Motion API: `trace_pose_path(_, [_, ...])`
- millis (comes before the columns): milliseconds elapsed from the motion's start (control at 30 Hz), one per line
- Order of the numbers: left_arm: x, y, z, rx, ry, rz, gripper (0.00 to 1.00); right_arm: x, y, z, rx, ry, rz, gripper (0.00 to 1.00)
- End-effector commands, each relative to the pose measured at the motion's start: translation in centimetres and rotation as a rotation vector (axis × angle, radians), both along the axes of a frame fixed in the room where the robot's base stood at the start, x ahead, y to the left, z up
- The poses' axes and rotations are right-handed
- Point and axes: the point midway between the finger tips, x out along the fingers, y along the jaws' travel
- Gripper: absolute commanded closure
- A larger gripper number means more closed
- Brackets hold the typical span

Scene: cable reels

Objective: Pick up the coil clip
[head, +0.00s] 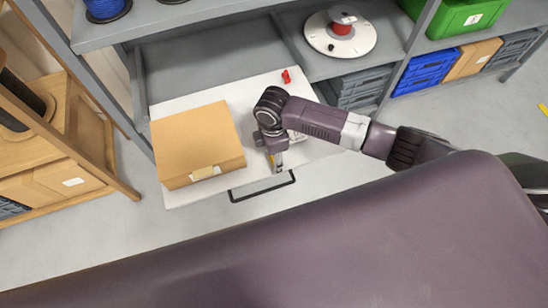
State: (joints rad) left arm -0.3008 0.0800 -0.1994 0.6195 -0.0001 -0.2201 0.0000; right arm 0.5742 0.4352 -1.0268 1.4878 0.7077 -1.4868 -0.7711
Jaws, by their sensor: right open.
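A small red piece (286,76), which looks like the coil clip, lies on the white pulled-out drawer (185,197) near its back. My right gripper (278,168) points down over the drawer's front edge, in front of the red piece and apart from it. It is open, with nothing visible between its fingers, though its wrist partly covers the view. Some small pale item (297,136) is partly hidden behind my right wrist. My left gripper is not in view.
A closed cardboard box (196,143) fills the drawer's left part. The drawer's black handle (262,188) sticks out in front. Grey shelving (210,62) stands behind, with a white reel (340,36), blue crates (424,70) and a green bin (466,18). A wooden rack (85,135) stands left.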

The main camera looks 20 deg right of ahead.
Motion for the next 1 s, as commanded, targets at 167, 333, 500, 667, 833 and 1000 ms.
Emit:
trace_pose_path(167, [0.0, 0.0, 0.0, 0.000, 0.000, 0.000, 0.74, 0.0, 0.0, -0.2, 0.000, -0.001, 0.000, 0.51])
trace_pose_path(333, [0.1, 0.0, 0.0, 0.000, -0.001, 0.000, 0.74, 0.0, 0.0, -0.2, 0.000, -0.001, 0.000, 0.62])
trace_pose_path(500, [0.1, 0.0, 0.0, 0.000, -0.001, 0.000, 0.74, 0.0, 0.0, -0.2, 0.000, -0.001, 0.000, 0.80])
trace_pose_path(667, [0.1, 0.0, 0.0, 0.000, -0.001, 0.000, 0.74, 0.0, 0.0, -0.2, 0.000, -0.001, 0.000, 0.85])
trace_pose_path(833, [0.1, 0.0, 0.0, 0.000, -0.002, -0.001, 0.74, 0.0, 0.0, -0.1, 0.000, -0.001, 0.000, 0.85])
trace_pose_path(1000, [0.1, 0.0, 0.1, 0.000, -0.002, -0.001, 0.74, 0.1, 0.0, 1.0, 0.002, -0.003, 0.000, 0.85])
